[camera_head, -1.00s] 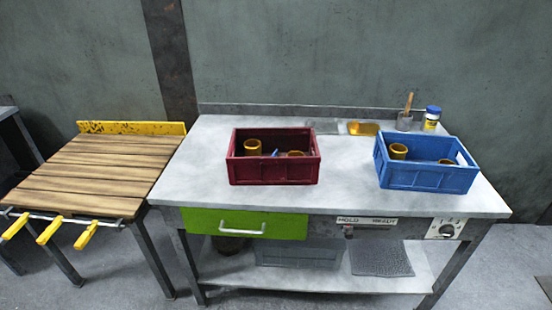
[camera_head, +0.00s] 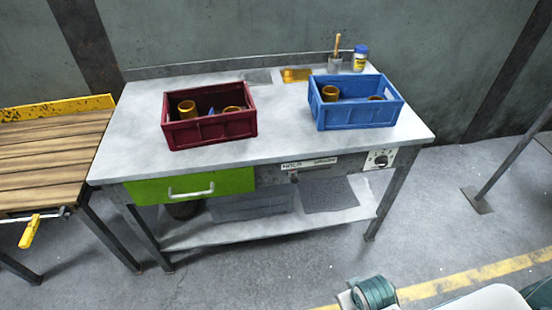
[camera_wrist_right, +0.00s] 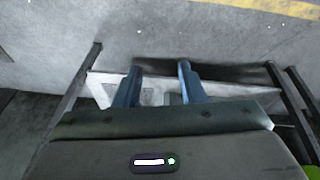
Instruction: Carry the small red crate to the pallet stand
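The small red crate (camera_head: 210,130) stands upright on the grey workbench (camera_head: 285,140), left of its middle. Yellow-brown cups and other small items show inside it. The slatted wooden stand (camera_head: 50,158), which looks like the pallet stand, is left of the bench and cut off by the picture's left edge. My right gripper (camera_wrist_right: 161,68) shows in the right wrist view with its two blue-grey fingers apart and nothing between them. It points down towards the floor and the metal legs, away from the crate. My left gripper is in neither current view.
A blue crate (camera_head: 356,116) with cups stands right of the red one. A brush pot (camera_head: 335,63) and a blue-lidded jar (camera_head: 360,58) stand behind it. The bench has a green drawer (camera_head: 190,188) and lower shelf (camera_head: 260,230).

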